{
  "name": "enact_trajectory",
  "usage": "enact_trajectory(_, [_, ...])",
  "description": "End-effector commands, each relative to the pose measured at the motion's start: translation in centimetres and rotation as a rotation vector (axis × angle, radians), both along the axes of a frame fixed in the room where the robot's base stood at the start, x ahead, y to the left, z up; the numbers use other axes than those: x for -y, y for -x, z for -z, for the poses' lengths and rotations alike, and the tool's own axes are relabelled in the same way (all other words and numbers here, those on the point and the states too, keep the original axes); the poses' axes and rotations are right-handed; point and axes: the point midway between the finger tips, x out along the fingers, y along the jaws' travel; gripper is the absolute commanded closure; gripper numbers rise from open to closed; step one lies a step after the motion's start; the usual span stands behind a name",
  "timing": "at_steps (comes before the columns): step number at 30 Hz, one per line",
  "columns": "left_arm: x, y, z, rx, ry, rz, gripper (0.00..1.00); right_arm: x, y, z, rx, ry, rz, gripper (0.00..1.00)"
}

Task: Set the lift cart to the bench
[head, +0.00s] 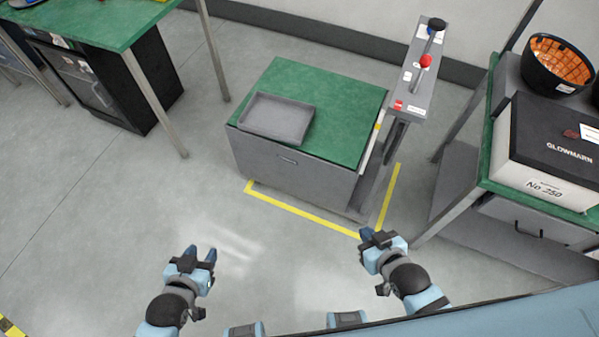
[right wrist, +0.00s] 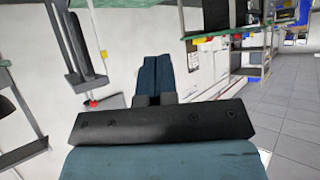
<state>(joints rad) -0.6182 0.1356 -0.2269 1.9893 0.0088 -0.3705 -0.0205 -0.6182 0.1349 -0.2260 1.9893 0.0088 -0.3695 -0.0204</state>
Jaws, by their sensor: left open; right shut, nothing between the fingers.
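The lift cart (head: 262,160) stands in the middle of the head view, a grey box body with a green top. A grey tray (head: 252,131) lies on its top. Its control post (head: 410,90) rises at the right, with a red knob (head: 425,61) and a dark knob on a lever (head: 436,25). A green-topped bench (head: 95,22) is at the upper left, apart from the cart. My left gripper (head: 198,256) is open and empty in front of the cart. My right gripper (head: 375,236) is shut and empty near the cart's front right corner; its closed fingers show in the right wrist view (right wrist: 162,75).
Yellow floor tape (head: 300,212) runs around the cart's front and right. At right, a green-edged rack (head: 478,165) holds a black and white box (head: 550,150) and a dark bin with orange inside (head: 556,65). A black cabinet (head: 110,85) stands under the bench. Floor at left is clear.

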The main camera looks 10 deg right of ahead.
Motion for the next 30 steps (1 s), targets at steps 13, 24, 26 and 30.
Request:
enact_trajectory(13, [0.0, 0.0, 0.0, 0.0, 0.0, 0.0, 0.57, 0.0, 0.0, 0.0, -0.001, 0.0, 0.0, 1.0])
enact_trajectory(24, [0.0, -0.1, 1.6, 0.005, 0.002, -0.001, 0.57, 2.0, -2.1, 1.5, 0.063, 0.003, 0.044, 0.56])
enact_trajectory(26, [0.1, -0.1, 3.2, 0.006, 0.004, 0.0, 0.57, 4.4, -4.4, 2.7, 0.138, 0.002, 0.095, 0.56])
enact_trajectory(30, [0.2, 0.0, 7.2, -0.005, 0.007, 0.001, 0.57, 10.8, -9.9, 4.2, 0.359, -0.025, 0.197, 0.56])
